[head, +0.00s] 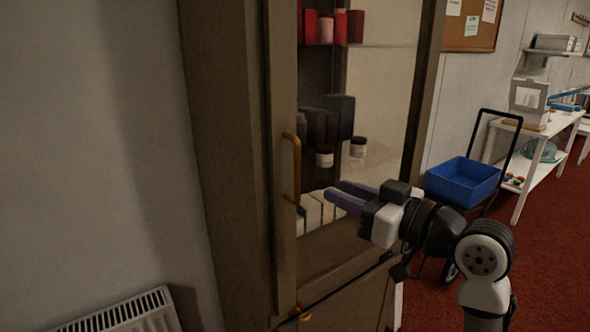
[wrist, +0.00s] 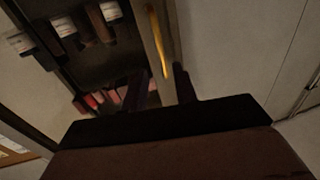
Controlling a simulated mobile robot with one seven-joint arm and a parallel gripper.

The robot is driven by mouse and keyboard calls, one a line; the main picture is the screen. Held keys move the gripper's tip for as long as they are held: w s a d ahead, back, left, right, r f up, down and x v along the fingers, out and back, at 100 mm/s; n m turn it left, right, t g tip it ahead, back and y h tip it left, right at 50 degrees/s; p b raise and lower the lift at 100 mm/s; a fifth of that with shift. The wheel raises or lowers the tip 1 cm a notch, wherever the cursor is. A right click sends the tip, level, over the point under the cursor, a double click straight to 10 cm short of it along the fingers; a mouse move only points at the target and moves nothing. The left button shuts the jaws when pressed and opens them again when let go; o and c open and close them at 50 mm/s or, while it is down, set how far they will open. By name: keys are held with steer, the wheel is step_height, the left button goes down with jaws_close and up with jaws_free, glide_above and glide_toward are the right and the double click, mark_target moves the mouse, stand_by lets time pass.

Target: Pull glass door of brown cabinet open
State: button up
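The brown cabinet (head: 228,150) has a glass door (head: 385,75) that looks shut, with a brass bar handle (head: 291,168) upright on its left frame. My gripper (head: 332,194) is open and empty in front of the glass, a little to the right of the handle in the head view. In the wrist view the handle (wrist: 158,42) lies ahead, and its near end shows between the two spread fingertips of my gripper (wrist: 160,80). The fingers do not visibly touch the handle.
Red and dark containers stand on shelves behind the glass. A lower cabinet door (head: 345,305) is below. A radiator (head: 122,312) is at bottom left. A cart with a blue bin (head: 464,183) and a white table (head: 540,135) stand to the right on red carpet.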

mark_target(300, 175)
steer(key=p+x, duration=0.2)
steer(key=x, duration=0.9)
steer(key=shift+p, duration=0.35)
jaws_close()
